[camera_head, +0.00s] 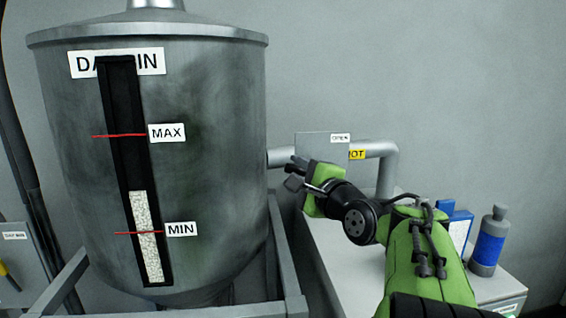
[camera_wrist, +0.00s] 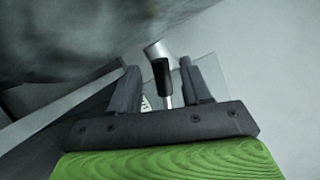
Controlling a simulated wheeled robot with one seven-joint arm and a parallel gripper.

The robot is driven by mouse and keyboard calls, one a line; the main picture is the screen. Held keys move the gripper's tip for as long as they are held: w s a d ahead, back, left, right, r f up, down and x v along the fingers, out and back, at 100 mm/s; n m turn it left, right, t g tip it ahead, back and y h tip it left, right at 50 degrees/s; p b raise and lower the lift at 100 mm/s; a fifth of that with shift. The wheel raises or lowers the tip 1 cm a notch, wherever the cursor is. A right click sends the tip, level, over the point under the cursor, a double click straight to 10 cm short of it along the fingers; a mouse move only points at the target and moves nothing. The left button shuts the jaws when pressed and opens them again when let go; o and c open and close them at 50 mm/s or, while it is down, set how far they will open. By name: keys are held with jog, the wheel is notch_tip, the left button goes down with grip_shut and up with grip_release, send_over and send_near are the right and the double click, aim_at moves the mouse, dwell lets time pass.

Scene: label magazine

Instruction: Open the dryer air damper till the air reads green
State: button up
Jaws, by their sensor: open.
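The damper plate (camera_head: 318,145), a thin grey sheet with a label reading OPEN (camera_head: 340,138), stands on the pipe right of the bin. My gripper (camera_head: 296,174) is in front of the plate's lower left. In the wrist view, my gripper (camera_wrist: 159,80) is open, with its two dark fingers either side of a lever with a black grip (camera_wrist: 161,74) and a thin metal rod. The grip is between the fingers, and I see no finger closed on it. In the head view my gripper hides the lever. No green air reading shows.
A large metal day bin (camera_head: 205,120) fills the left, its pellets a little above MIN. A grey pipe (camera_head: 375,150) with a yellow HOT label bends down onto a white cabinet (camera_head: 340,275). A blue-banded bottle (camera_head: 488,245) and a blue box (camera_head: 460,225) stand at the right.

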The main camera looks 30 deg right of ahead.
aim_at(285, 166)
jog(key=w, duration=0.3)
jog(key=w+p, duration=0.1)
jog(key=w, duration=0.1)
jog(key=shift+w+d, duration=0.2)
jog(key=shift+d, duration=0.05)
jog(key=shift+s, duration=0.1)
grip_shut()
